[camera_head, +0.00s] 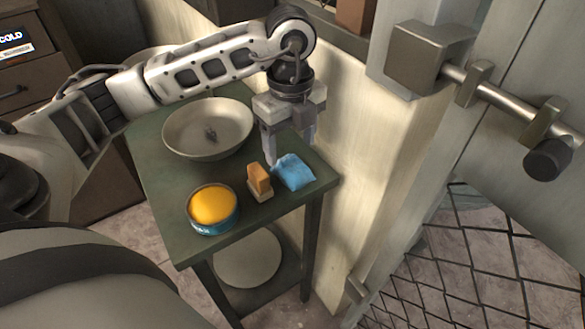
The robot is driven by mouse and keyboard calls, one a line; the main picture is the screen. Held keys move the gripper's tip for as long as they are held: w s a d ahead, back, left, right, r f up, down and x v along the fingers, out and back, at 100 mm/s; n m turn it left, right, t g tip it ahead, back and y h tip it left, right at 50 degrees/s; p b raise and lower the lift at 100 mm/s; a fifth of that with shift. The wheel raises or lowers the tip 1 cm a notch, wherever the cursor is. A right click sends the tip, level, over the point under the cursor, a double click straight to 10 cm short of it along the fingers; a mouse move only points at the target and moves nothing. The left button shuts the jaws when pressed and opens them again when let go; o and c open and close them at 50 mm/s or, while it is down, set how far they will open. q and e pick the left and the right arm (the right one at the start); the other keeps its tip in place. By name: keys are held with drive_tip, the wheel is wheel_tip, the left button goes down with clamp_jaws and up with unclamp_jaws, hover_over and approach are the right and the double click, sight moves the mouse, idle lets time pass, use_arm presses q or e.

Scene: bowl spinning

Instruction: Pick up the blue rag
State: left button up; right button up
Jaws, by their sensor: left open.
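The blue rag (295,173) lies crumpled on the green table (165,205), near its right edge. My left gripper (289,150) points down over the table, its fingers apart and just behind the rag. One finger reaches down close to the rag's left end; I cannot tell whether it touches. Nothing shows between the fingers. My right gripper is not in view.
A pale bowl (208,130) with a small dark thing in it stands at the table's back left. A wooden-handled brush (259,182) sits just left of the rag. A tin with yellow content (213,207) stands near the front. A wall (350,150) rises along the right.

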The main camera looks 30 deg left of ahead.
sight(293, 163)
use_arm(q)
drive_tip(key=shift+w+a+f, duration=0.1)
drive_tip(key=shift+w+f, duration=0.05)
drive_tip(key=shift+f, duration=0.95)
drive_tip(key=shift+w+f, duration=0.2)
drive_tip(key=shift+f, duration=0.95)
drive_tip(key=shift+w+a+f, duration=0.1)
drive_tip(key=shift+w+f, duration=0.05)
drive_tip(key=shift+f, duration=0.95)
drive_tip(key=c, duration=1.1)
